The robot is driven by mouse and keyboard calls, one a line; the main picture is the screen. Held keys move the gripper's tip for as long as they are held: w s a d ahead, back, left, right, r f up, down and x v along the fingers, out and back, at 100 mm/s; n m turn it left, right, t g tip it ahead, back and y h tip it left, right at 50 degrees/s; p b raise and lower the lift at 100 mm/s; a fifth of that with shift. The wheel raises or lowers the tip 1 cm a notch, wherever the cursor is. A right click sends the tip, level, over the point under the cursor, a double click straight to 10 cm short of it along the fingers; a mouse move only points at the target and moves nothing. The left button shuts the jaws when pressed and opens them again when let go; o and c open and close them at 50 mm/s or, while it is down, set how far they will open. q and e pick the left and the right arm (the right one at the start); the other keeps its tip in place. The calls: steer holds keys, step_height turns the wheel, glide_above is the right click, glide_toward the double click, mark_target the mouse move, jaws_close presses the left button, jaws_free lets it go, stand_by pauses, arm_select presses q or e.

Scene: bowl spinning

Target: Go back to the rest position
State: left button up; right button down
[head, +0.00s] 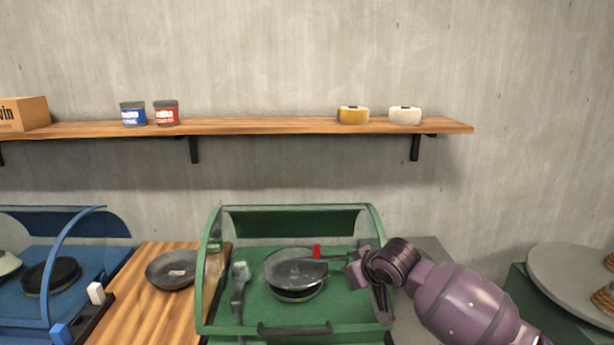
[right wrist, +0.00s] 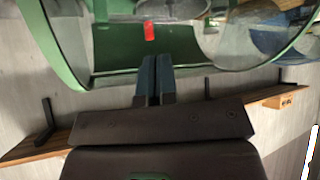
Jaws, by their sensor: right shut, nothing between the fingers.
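My right arm comes in from the right in the head view, and its gripper (head: 354,272) is at the right side of the green case (head: 209,290) with a clear curved cover. In the right wrist view the two fingers (right wrist: 154,72) are together with nothing between them. A round bowl or pan with a clear top (head: 294,268) sits inside the case, left of the gripper. A small red piece (head: 316,251) stands at its far edge; it also shows ahead of the fingertips in the right wrist view (right wrist: 150,32). My left gripper is not in view.
A grey lever-like fixture (head: 239,287) stands in the case's left part. A dark bowl (head: 171,270) sits on the wooden counter (head: 147,318). A blue case (head: 52,270) is at the left, and a grey round plate (head: 560,270) at the right. A wooden shelf (head: 260,126) hangs above.

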steer(key=s+d+f+m+t+h, duration=0.1)
steer(key=s+d+f, duration=0.4)
steer(key=s+f, duration=0.3)
steer(key=s+d+f+m+t+h+b, duration=0.1)
steer(key=s+d+f, duration=0.5)
steer(key=s, duration=1)
steer(key=s+d+f+m+t+h+b, duration=0.1)
steer(key=s+d+f, duration=0.4)
steer(key=s+f, duration=0.6)
steer(key=shift+s+d+m+h, duration=0.45)
steer(key=shift+m+h, duration=0.25)
steer(key=shift+m, duration=0.4)
steer(key=shift+f, duration=0.1)
stand_by(2.2)
